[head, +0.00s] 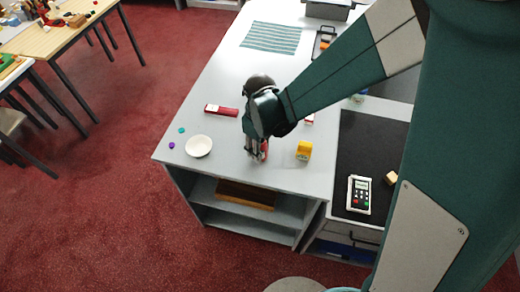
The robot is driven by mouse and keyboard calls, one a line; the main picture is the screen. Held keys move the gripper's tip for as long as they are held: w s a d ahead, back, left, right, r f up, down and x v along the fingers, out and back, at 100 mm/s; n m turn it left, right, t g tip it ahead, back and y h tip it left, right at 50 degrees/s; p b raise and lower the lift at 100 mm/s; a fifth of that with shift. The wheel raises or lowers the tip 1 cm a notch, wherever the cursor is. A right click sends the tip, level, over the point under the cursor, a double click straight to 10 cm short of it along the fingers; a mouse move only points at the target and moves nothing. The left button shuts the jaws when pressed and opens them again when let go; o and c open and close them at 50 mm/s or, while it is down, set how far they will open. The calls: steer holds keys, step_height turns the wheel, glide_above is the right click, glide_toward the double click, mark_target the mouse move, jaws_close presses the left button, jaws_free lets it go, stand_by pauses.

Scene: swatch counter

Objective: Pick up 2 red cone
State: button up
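My gripper (256,154) points down over the front part of the grey counter (235,178), between the white bowl and a yellow object. A small patch of red (264,148) shows at its fingers. It may be a red cone, but the fingers hide most of it and its shape is unclear. I cannot tell whether the fingers are closed on it or only beside it. No other cone can be made out.
A white bowl (198,146) stands left of my gripper, near small teal (181,130) and purple (171,145) balls. A flat red box (221,111) lies behind. A yellow object (303,150) stands to the right. A calculator-like device (359,194) lies on the dark surface (350,150).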

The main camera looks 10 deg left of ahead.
steer(key=shift+r, duration=0.1)
step_height(320, 180, up, 10)
stand_by(1.0)
